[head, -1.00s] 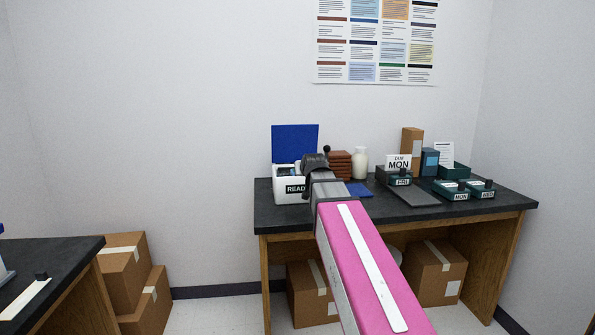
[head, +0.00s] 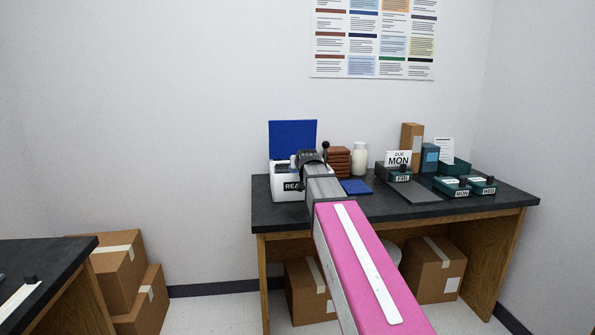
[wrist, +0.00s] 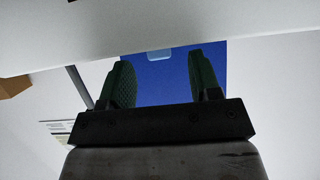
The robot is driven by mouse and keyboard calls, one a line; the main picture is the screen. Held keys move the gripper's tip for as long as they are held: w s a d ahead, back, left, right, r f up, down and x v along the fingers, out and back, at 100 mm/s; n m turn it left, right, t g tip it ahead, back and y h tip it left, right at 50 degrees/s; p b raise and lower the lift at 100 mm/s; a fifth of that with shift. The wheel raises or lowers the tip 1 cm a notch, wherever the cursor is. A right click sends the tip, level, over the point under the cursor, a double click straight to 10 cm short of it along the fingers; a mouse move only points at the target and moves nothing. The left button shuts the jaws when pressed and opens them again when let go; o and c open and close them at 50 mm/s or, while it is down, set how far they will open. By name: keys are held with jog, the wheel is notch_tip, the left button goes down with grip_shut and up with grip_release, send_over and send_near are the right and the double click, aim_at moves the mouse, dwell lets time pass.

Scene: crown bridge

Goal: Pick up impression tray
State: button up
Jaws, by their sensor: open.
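I cannot pick out the impression tray for certain in either view. A white box (head: 284,178) marked with letters starting "REA" stands at the left of the far bench, its blue lid (head: 292,140) raised behind it. My gripper (head: 311,157) is at the box's right side, and the arm hides part of the box and its contents. In the wrist view my gripper (wrist: 158,75) is open, its two dark fingers apart. A small light-blue piece (wrist: 159,56) shows between the fingertips against a blue surface. A white band crosses above them. No object is visibly held.
On the dark bench (head: 285,215) are brown stacked blocks (head: 338,162), a cream bottle (head: 360,159), a blue mat (head: 356,187) and labelled dark-green trays (head: 452,188) at the right. Cardboard boxes (head: 434,270) stand beneath. Another bench (head: 45,260) is at the lower left.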

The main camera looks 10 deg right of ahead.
jog(key=x, duration=0.3)
jog(key=shift+w, duration=0.25)
jog(key=shift+s, duration=0.1)
grip_shut()
jog(key=shift+r, duration=0.1)
jog(key=shift+r, duration=0.45)
notch_tip(320, 180, up, 4)
jog(key=shift+s+a+f, duration=0.1)
jog(key=shift+a+f, duration=0.05)
jog(key=shift+f, duration=0.1)
jog(key=s+a+r, duration=0.6)
jog(key=a, duration=0.2)
jog(key=d+f, duration=0.3)
jog(key=d, duration=0.5)
jog(key=shift+s+d, duration=0.25)
jog(key=shift+s, duration=0.2)
